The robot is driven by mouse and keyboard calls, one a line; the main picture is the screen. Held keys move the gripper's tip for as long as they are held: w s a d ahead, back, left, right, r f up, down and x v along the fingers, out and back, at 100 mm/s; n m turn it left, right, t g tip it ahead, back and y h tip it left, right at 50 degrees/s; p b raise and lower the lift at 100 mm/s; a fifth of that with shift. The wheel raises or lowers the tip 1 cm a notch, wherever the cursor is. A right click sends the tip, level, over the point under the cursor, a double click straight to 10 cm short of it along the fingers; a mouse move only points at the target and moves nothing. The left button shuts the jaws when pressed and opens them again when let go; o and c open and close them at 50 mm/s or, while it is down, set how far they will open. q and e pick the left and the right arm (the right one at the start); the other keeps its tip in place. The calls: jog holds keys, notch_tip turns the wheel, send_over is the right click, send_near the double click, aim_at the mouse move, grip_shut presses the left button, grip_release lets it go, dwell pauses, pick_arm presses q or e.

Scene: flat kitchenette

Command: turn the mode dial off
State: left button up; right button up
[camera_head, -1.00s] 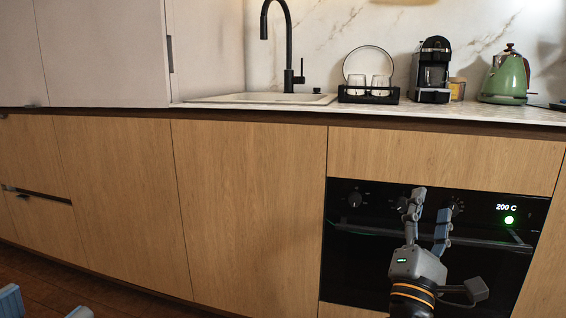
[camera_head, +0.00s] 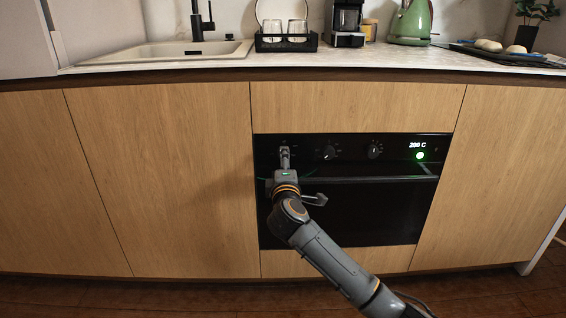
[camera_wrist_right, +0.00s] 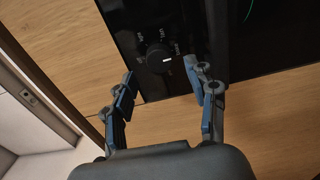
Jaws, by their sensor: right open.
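The oven's left dial (camera_wrist_right: 158,56), black with small labels around it, shows in the right wrist view. Its white mark points toward the right of that picture. My right gripper (camera_wrist_right: 160,72) is open, its blue-padded fingers on either side of the dial's lower part in this view; I cannot tell whether they touch it. In the head view my right gripper (camera_head: 285,152) is in front of the left end of the oven panel and hides most of this dial. A middle dial (camera_head: 330,152) and a right dial (camera_head: 375,151) are uncovered. My left gripper is not in view.
The display (camera_head: 417,145) reads 200 C above a lit green spot (camera_head: 420,156). The oven handle (camera_head: 370,180) runs below the dials. The counter (camera_head: 400,62) above holds a glass rack (camera_head: 286,42), coffee machine (camera_head: 347,22) and green kettle (camera_head: 411,22).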

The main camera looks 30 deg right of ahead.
jog(key=x, duration=0.4)
jog(key=shift+b, duration=0.35)
jog(key=c, duration=1.2)
